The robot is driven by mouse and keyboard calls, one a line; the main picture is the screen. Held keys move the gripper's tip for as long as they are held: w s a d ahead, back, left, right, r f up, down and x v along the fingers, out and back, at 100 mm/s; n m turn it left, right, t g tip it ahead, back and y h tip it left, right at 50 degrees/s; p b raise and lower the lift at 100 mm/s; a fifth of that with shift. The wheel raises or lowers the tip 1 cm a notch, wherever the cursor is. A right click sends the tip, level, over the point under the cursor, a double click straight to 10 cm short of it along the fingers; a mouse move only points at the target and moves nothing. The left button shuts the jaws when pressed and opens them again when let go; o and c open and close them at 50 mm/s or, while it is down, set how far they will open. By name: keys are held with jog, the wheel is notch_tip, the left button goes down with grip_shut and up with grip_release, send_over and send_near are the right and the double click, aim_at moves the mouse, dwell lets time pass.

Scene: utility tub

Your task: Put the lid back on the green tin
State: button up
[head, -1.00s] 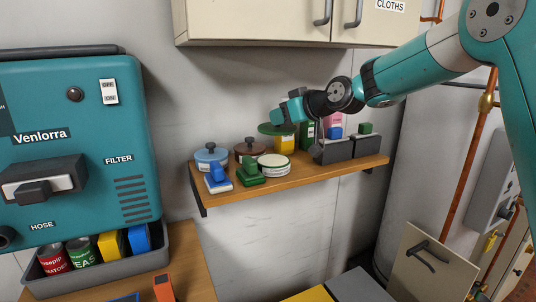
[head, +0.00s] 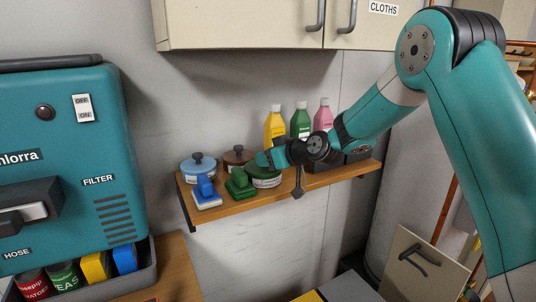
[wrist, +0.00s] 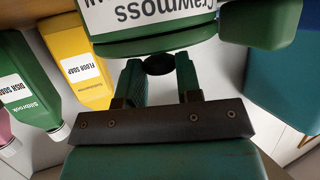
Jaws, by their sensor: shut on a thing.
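The green tin (head: 266,183) stands on the wooden shelf, and its white label shows in the wrist view (wrist: 150,16). The green lid (head: 262,171) lies over the tin's top. In the wrist view the lid (wrist: 155,46) looks level and close against the tin, with no clear gap. My gripper (head: 270,160) is just above the lid. Its two fingers (wrist: 159,82) are shut on the lid's black knob (wrist: 159,64). The tin's open top is hidden under the lid.
A blue pot (head: 199,170) and a brown pot (head: 238,158) are behind. Yellow (head: 275,127), green (head: 300,124) and pink (head: 323,119) bottles stand to the right.

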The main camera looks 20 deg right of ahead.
jog(key=shift+f+b, duration=0.2)
jog(key=shift+b, duration=0.1)
jog(key=o, duration=1)
jog(key=shift+r, duration=0.1)
jog(key=shift+r, duration=0.15)
jog(key=b+v, duration=0.4)
jog(key=v, duration=0.8)
jog(key=s+a+f+g, duration=0.1)
jog(key=s+a+g, duration=0.3)
jog(key=s+a, duration=0.45)
jog(key=s+a+f+g+h, duration=0.1)
jog(key=s+f+g, duration=0.1)
jog(key=s, duration=1)
jog(key=s+a+f+g+h, duration=0.1)
jog(key=s+g, duration=0.4)
jog(key=s, duration=0.7)
jog(key=shift+f+h, duration=0.6)
jog(key=shift+f, duration=0.3)
jog(key=shift+s+a, duration=0.15)
